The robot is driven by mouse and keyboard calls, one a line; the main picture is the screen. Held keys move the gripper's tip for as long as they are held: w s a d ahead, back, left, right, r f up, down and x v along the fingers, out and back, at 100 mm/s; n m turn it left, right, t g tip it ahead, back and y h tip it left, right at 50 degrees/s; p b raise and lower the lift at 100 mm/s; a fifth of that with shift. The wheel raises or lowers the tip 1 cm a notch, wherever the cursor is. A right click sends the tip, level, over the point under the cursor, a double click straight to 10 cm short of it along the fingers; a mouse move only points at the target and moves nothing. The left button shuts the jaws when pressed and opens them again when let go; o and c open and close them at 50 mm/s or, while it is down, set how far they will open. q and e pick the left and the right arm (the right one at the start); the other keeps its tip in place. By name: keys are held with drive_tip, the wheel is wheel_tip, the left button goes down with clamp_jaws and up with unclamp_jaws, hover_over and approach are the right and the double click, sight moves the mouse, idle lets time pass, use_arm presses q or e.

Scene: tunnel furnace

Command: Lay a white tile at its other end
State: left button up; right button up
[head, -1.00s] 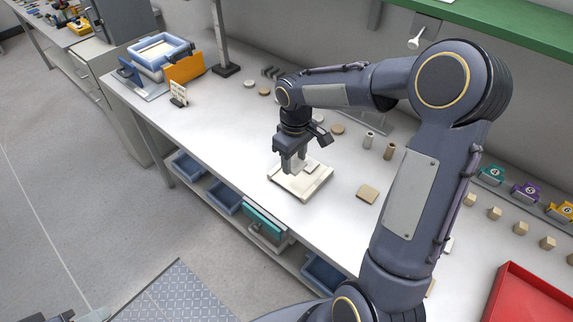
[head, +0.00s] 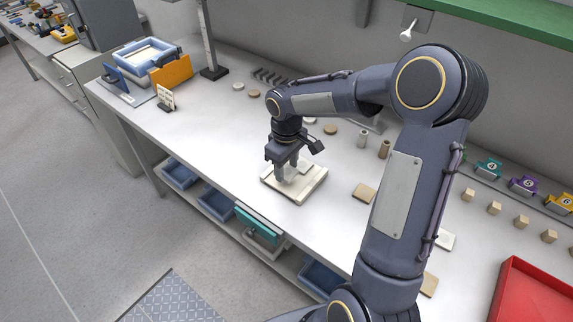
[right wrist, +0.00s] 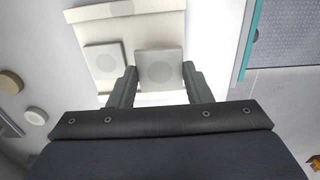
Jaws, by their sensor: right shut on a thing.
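A cream board (head: 310,190) lies on the workbench in the head view; it also shows in the right wrist view (right wrist: 120,32). One pale square tile (right wrist: 103,58) sits on the board, left in the right wrist view. My right gripper (head: 288,180) points down over the board. In the right wrist view its fingers (right wrist: 160,88) are shut on a second pale tile (right wrist: 158,67), beside the first with a narrow gap. I cannot tell whether the held tile touches the board. My left gripper is out of view.
A tan tile (head: 364,193) and a white tile (head: 444,240) lie on the bench to the right. Two small cylinders (head: 384,149) stand behind. A red tray (head: 530,295) is at the lower right. Blue bins (head: 215,203) sit below the bench edge.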

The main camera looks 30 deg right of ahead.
sight(287, 172)
drive_tip(key=shift+f, duration=0.1)
idle(0.3)
drive_tip(key=shift+f+b, duration=1.05)
drive_tip(key=shift+f, duration=0.25)
drive_tip(key=shift+f+b, duration=0.3)
drive_tip(key=shift+f, duration=0.1)
drive_tip(key=o, duration=1.1)
drive_tip(key=shift+c, duration=0.2)
drive_tip(key=shift+r, duration=3.95)
drive_tip(key=shift+s, duration=0.1)
